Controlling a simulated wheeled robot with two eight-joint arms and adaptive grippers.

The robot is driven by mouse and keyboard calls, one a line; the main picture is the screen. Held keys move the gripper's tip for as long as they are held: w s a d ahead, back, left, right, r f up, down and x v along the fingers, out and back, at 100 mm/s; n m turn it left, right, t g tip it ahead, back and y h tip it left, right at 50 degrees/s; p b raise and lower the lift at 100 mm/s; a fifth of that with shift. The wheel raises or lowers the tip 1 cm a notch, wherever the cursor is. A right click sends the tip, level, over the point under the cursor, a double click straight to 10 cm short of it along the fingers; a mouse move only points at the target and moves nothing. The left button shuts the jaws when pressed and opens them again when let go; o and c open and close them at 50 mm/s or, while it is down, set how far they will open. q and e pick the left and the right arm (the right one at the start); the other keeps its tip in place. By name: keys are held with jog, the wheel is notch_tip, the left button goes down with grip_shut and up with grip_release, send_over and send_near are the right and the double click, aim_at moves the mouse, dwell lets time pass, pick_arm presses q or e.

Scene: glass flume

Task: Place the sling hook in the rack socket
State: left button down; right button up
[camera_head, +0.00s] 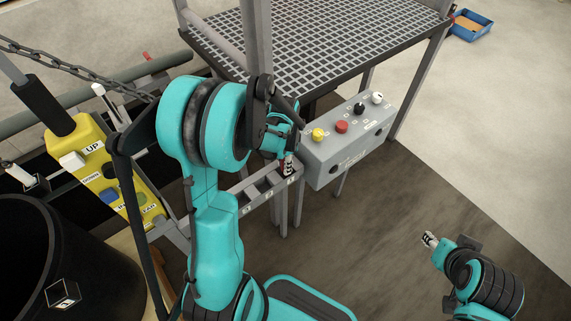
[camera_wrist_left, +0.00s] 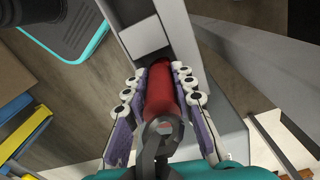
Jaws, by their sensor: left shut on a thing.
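My left gripper (camera_head: 288,163) is shut on the red sling hook (camera_wrist_left: 162,95), whose grey metal eye (camera_wrist_left: 161,133) shows at the near end in the left wrist view. The pads of the gripper (camera_wrist_left: 160,100) lie on both sides of the red body. In the head view the gripper is at the right end of the grey rack (camera_head: 246,198), which has a row of numbered square sockets. In the wrist view the far end of the red body meets the rack (camera_wrist_left: 120,22) at a dark opening; how deep it sits is hidden. My right gripper (camera_head: 430,240) is low at the right, apart from the rack.
A grey control box (camera_head: 345,148) with colored buttons stands close right of the left gripper. A grated platform (camera_head: 320,35) is behind. A yellow pendant (camera_head: 95,165), a chain (camera_head: 75,68) and a black bin (camera_head: 60,265) are at the left.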

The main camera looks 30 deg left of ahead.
pick_arm(q)
jog(key=shift+d+f, duration=0.1)
jog(key=shift+f, duration=0.2)
jog(key=c, duration=1.3)
grip_release()
jog(key=shift+o, duration=0.2)
jog(key=shift+r, duration=0.15)
